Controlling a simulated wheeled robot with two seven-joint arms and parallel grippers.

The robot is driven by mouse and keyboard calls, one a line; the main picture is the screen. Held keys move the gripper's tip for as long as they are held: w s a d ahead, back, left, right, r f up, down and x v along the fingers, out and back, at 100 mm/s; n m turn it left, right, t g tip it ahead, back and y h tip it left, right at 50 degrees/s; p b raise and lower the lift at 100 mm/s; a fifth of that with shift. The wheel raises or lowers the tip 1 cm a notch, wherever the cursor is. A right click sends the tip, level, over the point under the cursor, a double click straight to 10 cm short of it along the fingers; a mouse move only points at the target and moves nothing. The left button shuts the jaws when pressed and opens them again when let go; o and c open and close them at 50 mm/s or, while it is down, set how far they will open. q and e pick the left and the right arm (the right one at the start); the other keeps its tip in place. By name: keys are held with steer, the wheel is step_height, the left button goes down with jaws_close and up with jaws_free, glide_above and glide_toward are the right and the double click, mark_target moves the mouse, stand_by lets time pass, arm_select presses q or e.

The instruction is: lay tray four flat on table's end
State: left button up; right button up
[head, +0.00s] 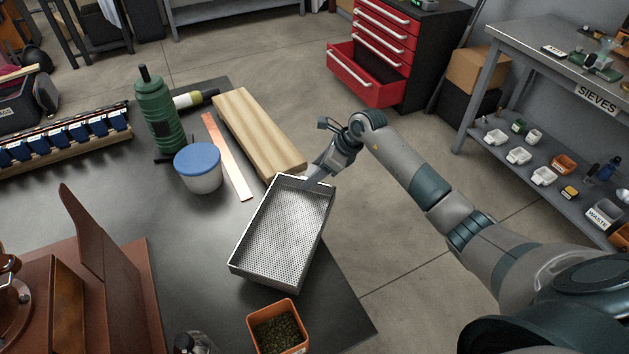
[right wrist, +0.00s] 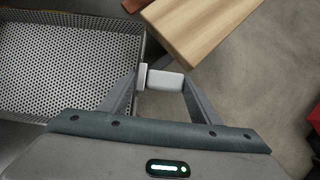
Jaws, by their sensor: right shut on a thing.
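A perforated metal tray (head: 283,235) with low walls is at the right end of the dark table (head: 335,312). My right gripper (head: 318,180) is shut on the tray's rim at its far right corner. The right wrist view shows the fingertips (right wrist: 158,78) closed at the wall of the tray (right wrist: 65,65). The tray looks empty, and no number shows on it. I cannot tell whether its underside touches the table all over or is slightly raised. My left gripper is not in view.
A wooden board (head: 258,130) lies just beyond the tray. A copper strip (head: 227,155), a blue-lidded tub (head: 199,172) and a green bottle (head: 160,110) are to the left. An orange box of dark green beans (head: 277,330) is close in front. Bare table lies left of the tray.

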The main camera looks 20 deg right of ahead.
step_height(320, 180, down, 3)
steer(key=shift+a+r+p, duration=0.1)
steer(key=shift+p, duration=0.25)
steer(key=shift+f, duration=0.6)
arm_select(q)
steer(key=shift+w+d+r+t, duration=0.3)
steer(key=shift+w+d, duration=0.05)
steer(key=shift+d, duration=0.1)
arm_select(e)
steer(key=o, duration=1.4)
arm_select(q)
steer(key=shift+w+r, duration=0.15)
arm_select(e)
steer(key=shift+r, duration=0.1)
